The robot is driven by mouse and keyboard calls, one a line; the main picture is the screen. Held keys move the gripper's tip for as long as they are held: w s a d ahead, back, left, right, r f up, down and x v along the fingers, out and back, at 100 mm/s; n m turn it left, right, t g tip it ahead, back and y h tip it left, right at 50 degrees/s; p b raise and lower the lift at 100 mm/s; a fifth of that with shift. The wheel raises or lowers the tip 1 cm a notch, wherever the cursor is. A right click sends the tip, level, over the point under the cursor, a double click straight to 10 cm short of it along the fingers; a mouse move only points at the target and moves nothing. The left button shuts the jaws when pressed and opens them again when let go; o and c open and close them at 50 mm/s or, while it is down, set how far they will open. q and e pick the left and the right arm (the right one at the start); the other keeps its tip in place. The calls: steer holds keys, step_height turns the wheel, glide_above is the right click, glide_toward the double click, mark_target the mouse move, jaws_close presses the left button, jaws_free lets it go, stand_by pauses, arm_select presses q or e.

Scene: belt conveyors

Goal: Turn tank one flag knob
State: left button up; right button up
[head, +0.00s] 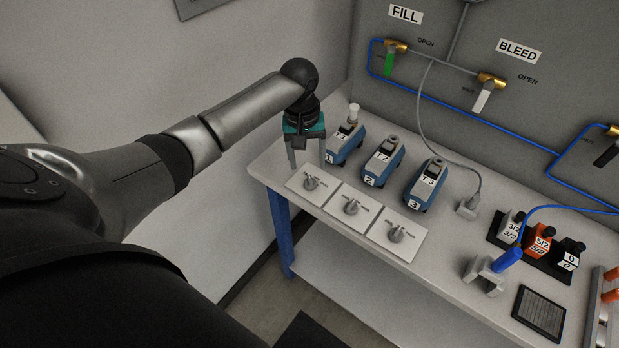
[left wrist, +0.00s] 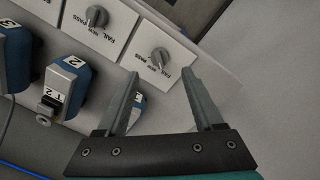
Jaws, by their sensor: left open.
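The tank one flag knob (head: 311,183) is a grey rotary knob on a white plate at the table's left end, in front of blue tank 1 (head: 347,142). In the left wrist view the knob (left wrist: 160,60) shows its FAIL, NEW and PASS labels on the plate. My left gripper (head: 307,168) is open and empty, fingers pointing down by the knob. In the left wrist view the knob lies just past the gap between the fingertips (left wrist: 160,73); no finger is seen gripping it. My right gripper is out of view.
Similar knobs for tank two (head: 351,207) and tank three (head: 396,234) stand to the right. Blue tanks 2 (head: 384,160) and 3 (head: 426,185) stand behind them. FILL (head: 389,62) and BLEED (head: 483,98) valves hang on the back panel. Left of the table is free floor.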

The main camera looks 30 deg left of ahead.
mark_target(310, 179)
arm_select(q)
steer(key=f, duration=0.3)
steer(key=f+b, duration=0.1)
steer(key=f, duration=0.3)
steer(key=shift+w+d, duration=0.15)
steer(key=shift+d, duration=0.05)
steer(key=shift+r, duration=0.1)
jaws_close()
